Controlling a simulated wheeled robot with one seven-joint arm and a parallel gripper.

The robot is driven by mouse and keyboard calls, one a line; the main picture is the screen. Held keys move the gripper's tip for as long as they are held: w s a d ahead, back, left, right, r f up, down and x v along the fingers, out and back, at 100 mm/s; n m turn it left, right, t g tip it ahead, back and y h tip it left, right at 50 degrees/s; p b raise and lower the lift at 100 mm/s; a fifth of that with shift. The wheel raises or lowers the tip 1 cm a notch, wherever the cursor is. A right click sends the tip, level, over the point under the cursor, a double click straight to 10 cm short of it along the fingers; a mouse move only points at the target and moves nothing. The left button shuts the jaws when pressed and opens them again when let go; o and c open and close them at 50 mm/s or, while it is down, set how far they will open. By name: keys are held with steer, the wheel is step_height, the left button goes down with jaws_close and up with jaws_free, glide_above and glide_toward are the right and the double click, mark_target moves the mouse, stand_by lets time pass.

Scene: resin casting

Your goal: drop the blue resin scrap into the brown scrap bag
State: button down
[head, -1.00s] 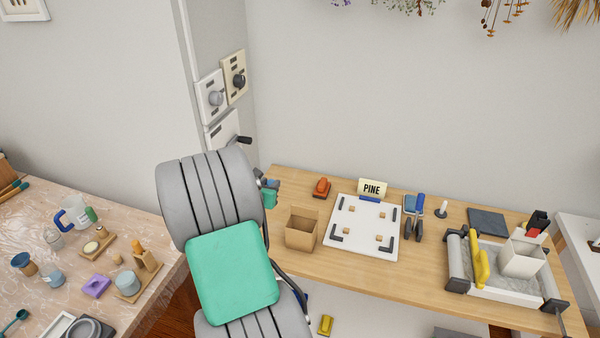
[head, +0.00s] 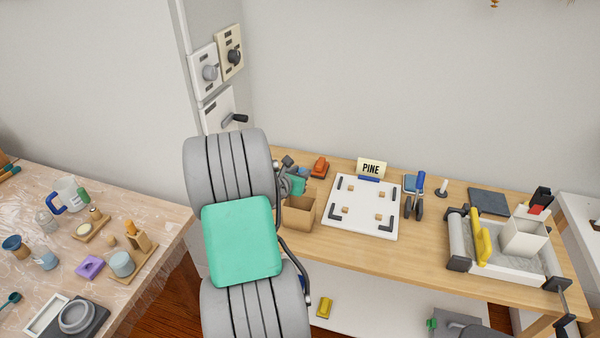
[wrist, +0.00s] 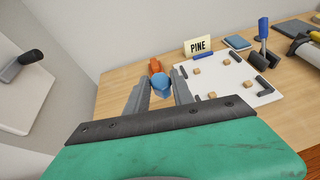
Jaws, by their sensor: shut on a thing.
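The brown scrap bag (head: 299,216) stands open-topped and upright at the left end of the wooden bench. My gripper (head: 301,172) shows just above the bag's back edge in the head view, partly hidden by my arm. In the wrist view my gripper (wrist: 161,92) has its two grey fingers closed on the blue resin scrap (wrist: 161,86), a rounded light-blue lump. The scrap shows only as a small blue patch in the head view. The bag cannot be made out in the wrist view. I cannot tell how high the scrap is above it.
An orange tool (head: 320,167) lies behind the bag. A white board (head: 363,222) with small wooden blocks and a PINE sign (head: 371,167) are to the right. A grey-walled tray (head: 506,283) stands further right. A plastic-covered table (head: 165,225) is at left.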

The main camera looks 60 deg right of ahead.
steer(key=c, duration=1)
jaws_free()
steer(key=b+v, duration=0.1)
steer(key=v, duration=0.7)
